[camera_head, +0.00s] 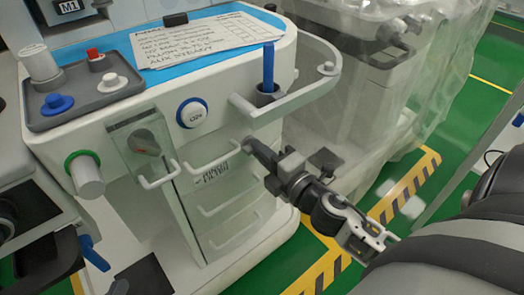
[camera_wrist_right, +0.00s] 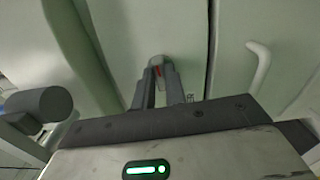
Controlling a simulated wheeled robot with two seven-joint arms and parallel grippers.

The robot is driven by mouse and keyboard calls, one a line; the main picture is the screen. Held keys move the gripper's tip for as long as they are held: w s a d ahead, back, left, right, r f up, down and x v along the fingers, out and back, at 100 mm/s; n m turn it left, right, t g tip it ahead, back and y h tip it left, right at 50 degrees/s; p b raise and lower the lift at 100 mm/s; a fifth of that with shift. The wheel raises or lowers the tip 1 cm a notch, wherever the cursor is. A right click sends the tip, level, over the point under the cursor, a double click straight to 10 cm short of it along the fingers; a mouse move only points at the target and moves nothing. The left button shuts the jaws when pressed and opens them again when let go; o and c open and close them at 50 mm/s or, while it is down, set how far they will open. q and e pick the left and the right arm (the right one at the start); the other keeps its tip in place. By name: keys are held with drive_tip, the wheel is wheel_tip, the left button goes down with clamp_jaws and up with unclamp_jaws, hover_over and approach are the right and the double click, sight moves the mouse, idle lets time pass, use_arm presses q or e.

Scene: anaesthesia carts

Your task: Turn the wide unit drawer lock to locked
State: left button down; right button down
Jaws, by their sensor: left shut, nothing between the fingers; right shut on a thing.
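The wide unit (camera_head: 215,95) is the pale cart with the blue top. Its drawer lock is a small grey knob with a red mark (camera_wrist_right: 157,66), in the right wrist view on a pale upright panel. My right gripper (camera_head: 250,147) reaches in from the right to the front of the unit, beside the upper drawer handle. Its fingers (camera_wrist_right: 157,88) are shut around the lock knob. They hide most of it, so I cannot tell its turn position.
Drawer handles (camera_head: 160,175) stick out of the unit front; one handle (camera_wrist_right: 260,65) is close right of the lock. A curved side rail (camera_head: 305,93) overhangs my right gripper. A plastic-covered cart (camera_head: 350,110) stands behind. Green floor with striped marking (camera_head: 425,170) is at the right.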

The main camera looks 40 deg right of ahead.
use_arm(q)
drive_tip(key=shift+a+f, duration=0.15)
use_arm(e)
drive_tip(key=shift+m, duration=0.4)
use_arm(q)
drive_tip(key=shift+w, duration=0.2)
use_arm(e)
drive_tip(key=c, duration=1.4)
unclamp_jaws()
drive_tip(key=shift+c, duration=0.2)
use_arm(q)
drive_tip(key=shift+s+f, duration=0.1)
use_arm(e)
drive_tip(key=shift+s, duration=0.15)
use_arm(q)
drive_tip(key=shift+s+d+r+b, duration=0.15)
drive_tip(key=shift+d+r+b, duration=0.1)
drive_tip(key=shift+r+b, duration=0.35)
use_arm(e)
drive_tip(key=s+d, duration=0.1)
drive_tip(key=s, duration=1.4)
drive_tip(key=shift+s+d, duration=0.15)
drive_tip(key=shift+s, duration=0.15)
use_arm(q)
drive_tip(key=shift+t, duration=0.3)
